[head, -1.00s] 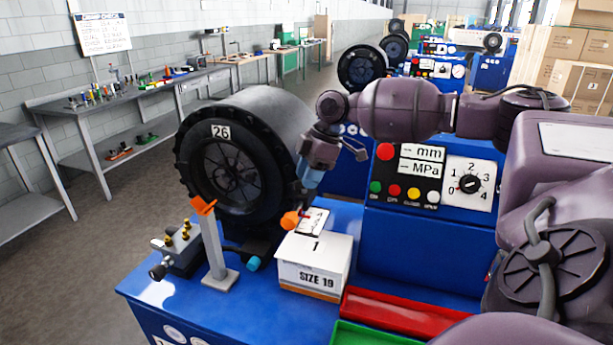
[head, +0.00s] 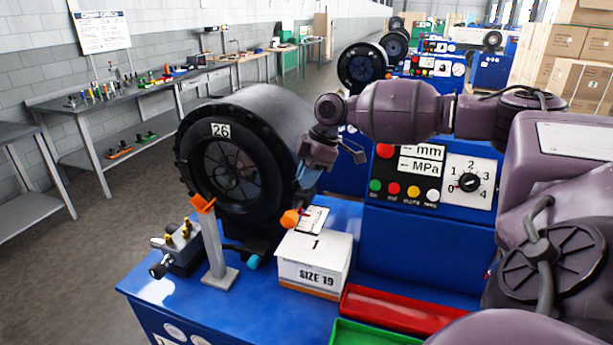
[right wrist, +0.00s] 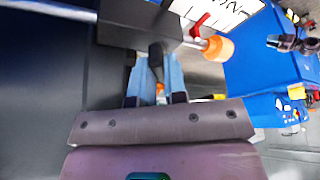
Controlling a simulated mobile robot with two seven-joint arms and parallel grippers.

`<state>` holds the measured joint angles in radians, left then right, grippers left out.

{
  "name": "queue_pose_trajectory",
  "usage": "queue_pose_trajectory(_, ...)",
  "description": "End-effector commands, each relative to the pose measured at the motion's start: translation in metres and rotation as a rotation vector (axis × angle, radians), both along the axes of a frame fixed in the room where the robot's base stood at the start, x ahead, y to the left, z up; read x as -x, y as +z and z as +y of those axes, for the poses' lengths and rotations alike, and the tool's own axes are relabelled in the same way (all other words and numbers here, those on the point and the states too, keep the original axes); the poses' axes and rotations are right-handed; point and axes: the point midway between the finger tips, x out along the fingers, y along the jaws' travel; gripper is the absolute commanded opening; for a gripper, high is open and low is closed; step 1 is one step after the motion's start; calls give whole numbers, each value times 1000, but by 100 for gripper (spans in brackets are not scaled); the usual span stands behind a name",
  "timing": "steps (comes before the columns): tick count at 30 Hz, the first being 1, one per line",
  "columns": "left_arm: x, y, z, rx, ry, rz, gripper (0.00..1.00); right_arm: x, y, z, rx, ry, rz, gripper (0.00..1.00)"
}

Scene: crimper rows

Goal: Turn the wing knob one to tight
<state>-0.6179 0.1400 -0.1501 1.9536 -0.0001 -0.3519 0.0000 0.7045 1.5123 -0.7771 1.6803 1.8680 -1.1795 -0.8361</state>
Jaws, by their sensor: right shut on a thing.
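My right gripper (head: 305,187) points down beside the right edge of the big black crimper head (head: 222,165) marked 26. Its blue fingers also show in the right wrist view (right wrist: 156,85). They are closed around a narrow dark piece (right wrist: 156,60), which looks like the wing knob; a bit of orange shows beneath it. The fingers and the crimper's side hide most of the knob, so its angle cannot be read. The knob is too small and covered to make out in the head view. My left gripper is in neither view.
An orange knob (head: 290,218) and a red pointer on a white scale are close to the fingers. A white SIZE 19 box (head: 314,264), a red tray (head: 405,311), a grey post (head: 213,250) and a control panel (head: 428,180) stand around. Floor at left is clear.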

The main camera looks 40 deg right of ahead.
Motion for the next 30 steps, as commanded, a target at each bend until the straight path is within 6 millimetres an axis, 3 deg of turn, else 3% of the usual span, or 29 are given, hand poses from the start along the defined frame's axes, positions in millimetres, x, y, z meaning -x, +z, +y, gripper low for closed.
queue_pose_trajectory(30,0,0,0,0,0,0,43,3,0,2,0,-603,-1,0)
